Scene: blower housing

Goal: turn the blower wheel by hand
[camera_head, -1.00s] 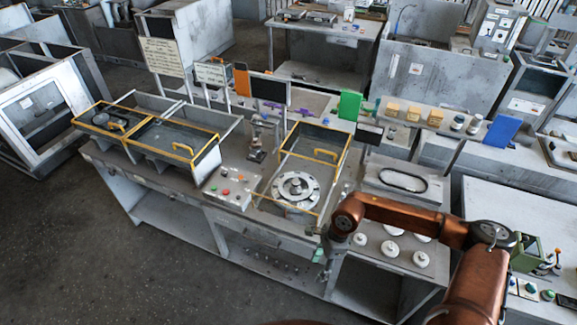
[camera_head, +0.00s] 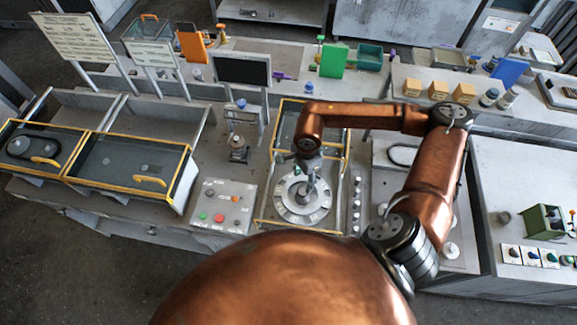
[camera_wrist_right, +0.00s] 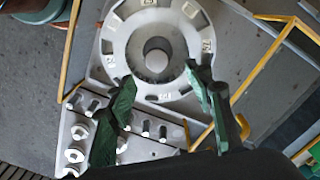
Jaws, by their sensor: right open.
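The blower wheel (camera_head: 288,203) is a pale grey disc with slots around its rim and a round hub, inside a yellow-framed housing (camera_head: 345,158) on the bench. It also shows in the right wrist view (camera_wrist_right: 120,45), with its hub (camera_wrist_right: 156,56) near the middle. My right gripper (camera_head: 308,192) points down over the wheel. In the right wrist view the gripper (camera_wrist_right: 163,88) has its two green fingers spread apart and empty, one on each side of the hub's line. Whether the fingertips touch the wheel I cannot tell. My left gripper is not in view.
A control box (camera_head: 222,207) with coloured buttons stands left of the housing. A black screen (camera_head: 242,69) stands behind it. Two yellow-framed bins (camera_head: 130,165) are at the left. Several small metal parts (camera_wrist_right: 76,132) lie in a slotted rack beside the wheel.

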